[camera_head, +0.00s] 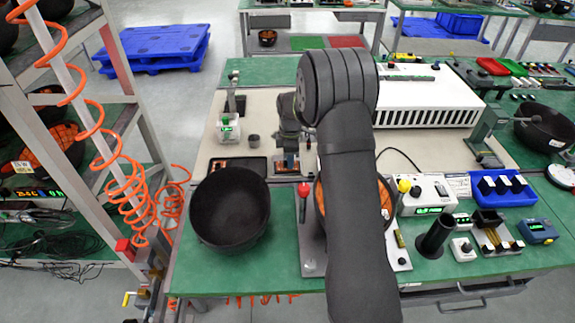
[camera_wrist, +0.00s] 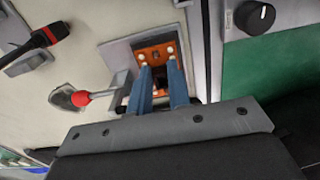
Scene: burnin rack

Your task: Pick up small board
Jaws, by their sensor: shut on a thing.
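The small board (camera_wrist: 155,50) is orange-brown with pale round spots at its corners. In the wrist view it lies at a grey metal plate (camera_wrist: 117,54). My gripper (camera_wrist: 160,66) has its two blue fingers on the board, one toward each side, with the board held between the tips. The fingers hide the board's near part. Whether the board still touches the plate I cannot tell. In the head view my gripper (camera_head: 286,166) is low over the beige mat, and my arm hides much around it.
A red-knobbed lever (camera_wrist: 82,98) stands close left of my fingers in the wrist view. A dark tray (camera_head: 222,168) lies left of my gripper in the head view. A black bowl (camera_head: 230,208) stands in front. A white vented box (camera_head: 425,95) stands at the back right.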

